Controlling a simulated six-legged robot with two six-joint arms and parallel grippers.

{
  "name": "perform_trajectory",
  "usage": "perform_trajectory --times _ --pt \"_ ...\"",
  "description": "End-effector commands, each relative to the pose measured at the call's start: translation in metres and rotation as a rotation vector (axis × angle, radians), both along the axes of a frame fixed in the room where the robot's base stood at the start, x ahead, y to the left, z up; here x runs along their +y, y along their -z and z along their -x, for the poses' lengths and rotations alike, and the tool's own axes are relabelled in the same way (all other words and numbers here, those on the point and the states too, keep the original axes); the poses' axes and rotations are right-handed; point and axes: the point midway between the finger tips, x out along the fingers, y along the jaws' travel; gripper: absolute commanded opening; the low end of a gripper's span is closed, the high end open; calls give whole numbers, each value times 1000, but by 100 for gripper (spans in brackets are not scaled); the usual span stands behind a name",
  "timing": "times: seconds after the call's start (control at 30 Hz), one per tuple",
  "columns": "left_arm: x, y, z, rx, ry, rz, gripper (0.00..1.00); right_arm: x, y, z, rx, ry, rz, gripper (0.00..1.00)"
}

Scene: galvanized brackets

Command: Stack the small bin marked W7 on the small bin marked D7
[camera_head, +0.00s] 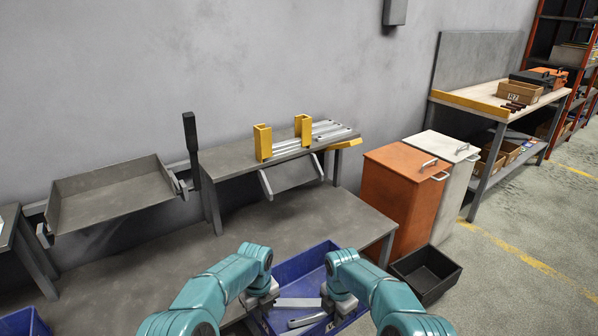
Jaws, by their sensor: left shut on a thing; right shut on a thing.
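A blue bin (303,262) is at the bottom centre, below and around my two grippers. A pale bar (298,302) and a grey metal bracket-like piece (307,320) show within its outline. My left gripper (268,296) and my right gripper (339,301) are over this bin, at either side of the pale bar. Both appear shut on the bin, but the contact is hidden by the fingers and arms. A second blue bin (24,322) is cut off at the bottom left corner. No W7 or D7 mark is readable.
A low grey bench (300,215) lies beyond the grippers, with a grey tray (110,197) and a raised shelf with yellow blocks (262,142) behind. A black bin (426,270) and orange cabinet (398,190) stand to the right. Open floor (510,290) lies far right.

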Motion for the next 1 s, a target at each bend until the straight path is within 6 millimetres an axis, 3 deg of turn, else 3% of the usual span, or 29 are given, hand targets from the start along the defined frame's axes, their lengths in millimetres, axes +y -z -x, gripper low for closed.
perform_trajectory --times 0.6,1.0 --pt "3 -2 27 -2 -1 -4 0 -2 -3 26 -7 2 3 0" --pt "3 -2 31 -4 -3 -4 0 -2 -3 31 -6 2 3 0"
